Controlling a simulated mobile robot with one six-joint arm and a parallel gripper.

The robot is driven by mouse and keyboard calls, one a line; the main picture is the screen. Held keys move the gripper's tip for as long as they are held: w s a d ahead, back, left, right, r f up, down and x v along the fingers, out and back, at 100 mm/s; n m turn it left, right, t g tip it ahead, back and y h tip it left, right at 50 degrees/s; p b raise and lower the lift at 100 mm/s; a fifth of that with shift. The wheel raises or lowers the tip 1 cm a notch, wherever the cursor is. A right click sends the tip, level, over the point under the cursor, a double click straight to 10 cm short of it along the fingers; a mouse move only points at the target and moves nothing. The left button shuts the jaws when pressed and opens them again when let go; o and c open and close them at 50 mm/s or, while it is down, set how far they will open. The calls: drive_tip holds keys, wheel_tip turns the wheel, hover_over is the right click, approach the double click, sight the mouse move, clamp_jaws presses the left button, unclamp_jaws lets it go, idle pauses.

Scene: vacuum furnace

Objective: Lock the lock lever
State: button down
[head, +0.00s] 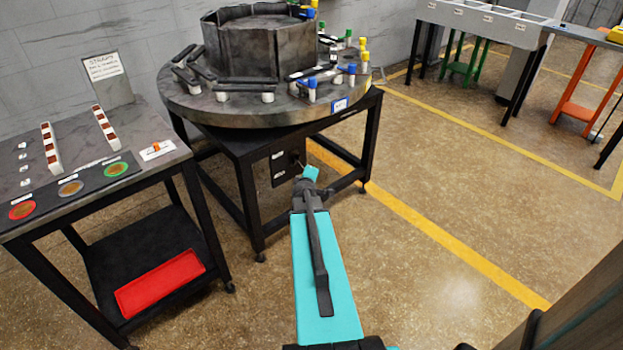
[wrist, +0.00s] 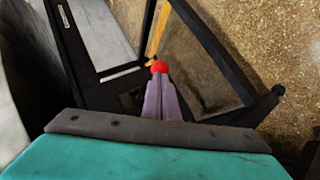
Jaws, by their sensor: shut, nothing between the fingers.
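A red round knob (wrist: 159,67), seemingly the end of the lock lever, shows in the wrist view just beyond my fingertips. I cannot tell whether they touch it. A black panel (head: 285,169) with small white labels is mounted on the side of the round furnace table's stand in the head view. My gripper (wrist: 160,82) is shut and empty, its two fingers side by side, pointing at the knob. In the head view my arm reaches to the panel and hides the knob; the lever's shaft and its position are unclear.
The round turntable (head: 270,110) carries a dark octagonal chamber (head: 262,50), black clamps and coloured pegs. Left stands a workbench (head: 75,190) with discs and strips, and a red tray (head: 160,283) on its lower shelf. The floor at right (head: 440,170) is clear.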

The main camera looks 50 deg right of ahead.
drive_tip(key=shift+w+a+r, duration=0.1)
drive_tip(key=shift+a+r, duration=0.05)
drive_tip(key=shift+r, duration=0.1)
drive_tip(key=shift+r+p, duration=0.65)
drive_tip(key=shift+p, duration=0.05)
drive_tip(key=shift+a, duration=0.1)
